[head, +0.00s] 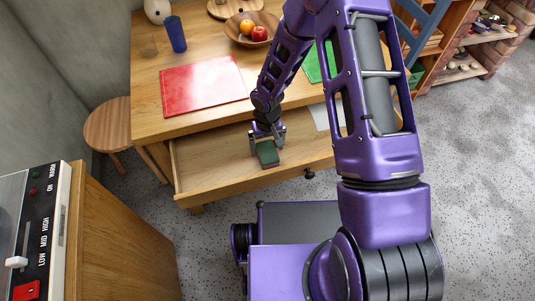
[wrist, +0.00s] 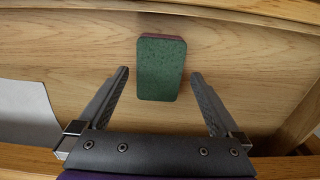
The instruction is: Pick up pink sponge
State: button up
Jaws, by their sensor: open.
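The sponge (head: 268,154) lies in the open drawer (head: 212,165) of the wooden table. Its top is dark green, and a thin pinkish-brown layer shows along its edge. In the wrist view the sponge (wrist: 161,68) is upright in the picture, at the middle. My gripper (head: 267,138) is over the drawer, pointing down at the sponge. In the wrist view my gripper (wrist: 160,76) is open, with one finger on each side of the sponge and a gap on both sides. I cannot tell how far the fingertips are above the drawer floor.
A white sheet (wrist: 25,112) lies in the drawer at left. On the tabletop are a red board (head: 203,86), a blue cup (head: 175,34) and a fruit bowl (head: 238,36). A stool (head: 108,125) stands left.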

aim_at(267, 151)
jog(key=shift+w+f, duration=0.1)
jog(key=shift+f, duration=1.4)
jog(key=c, duration=1.2)
